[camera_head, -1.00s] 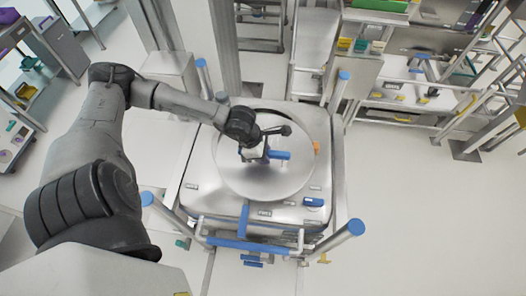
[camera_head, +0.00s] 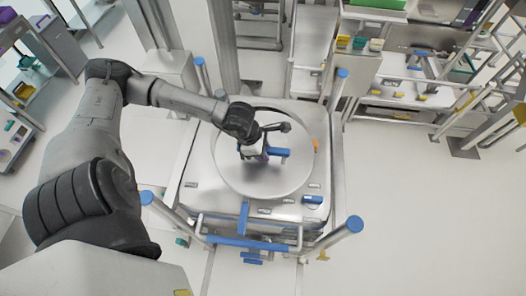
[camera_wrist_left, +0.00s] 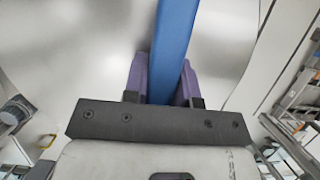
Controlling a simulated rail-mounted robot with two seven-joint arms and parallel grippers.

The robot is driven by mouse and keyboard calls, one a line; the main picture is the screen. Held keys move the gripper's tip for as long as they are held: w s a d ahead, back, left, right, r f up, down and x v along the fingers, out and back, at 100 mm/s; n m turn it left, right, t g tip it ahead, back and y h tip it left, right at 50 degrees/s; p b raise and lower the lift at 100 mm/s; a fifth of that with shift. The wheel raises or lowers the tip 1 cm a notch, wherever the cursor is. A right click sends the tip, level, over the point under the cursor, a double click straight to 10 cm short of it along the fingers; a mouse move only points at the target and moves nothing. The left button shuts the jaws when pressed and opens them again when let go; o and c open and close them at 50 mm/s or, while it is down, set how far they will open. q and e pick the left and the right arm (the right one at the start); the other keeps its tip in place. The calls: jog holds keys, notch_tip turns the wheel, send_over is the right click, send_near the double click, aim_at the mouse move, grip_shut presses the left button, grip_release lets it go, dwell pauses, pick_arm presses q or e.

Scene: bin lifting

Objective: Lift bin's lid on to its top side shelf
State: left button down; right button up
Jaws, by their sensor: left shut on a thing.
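The bin (camera_head: 190,187) is a silver metal box in the middle of the head view. Its round silver lid (camera_head: 240,180) has a blue handle (camera_head: 278,152). My left gripper (camera_head: 262,154) is at the handle, above the lid's middle. In the left wrist view the blue handle (camera_wrist_left: 172,48) runs between the two purple fingers of my left gripper (camera_wrist_left: 161,80), which is shut on it. A dark rim line shows along the lid's far edge, and I cannot tell how far the lid is raised. The top side shelf cannot be made out for certain. My right gripper is not in view.
Blue-capped posts (camera_head: 354,225) stand around the bin, and a blue-sleeved bar (camera_head: 248,243) crosses its front. A metal column rises behind it. A shelf unit with trays (camera_head: 400,70) is at the back right. The floor at the right (camera_head: 430,220) is clear.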

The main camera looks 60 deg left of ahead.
pick_arm(q)
jog(key=shift+w+r+p, duration=0.1)
jog(key=shift+r+p, duration=0.6)
jog(key=shift+r, duration=0.9)
jog(key=shift+r+p, duration=0.8)
jog(key=shift+r, duration=0.7)
jog(key=shift+r+p, duration=0.35)
jog(key=shift+r, duration=0.45)
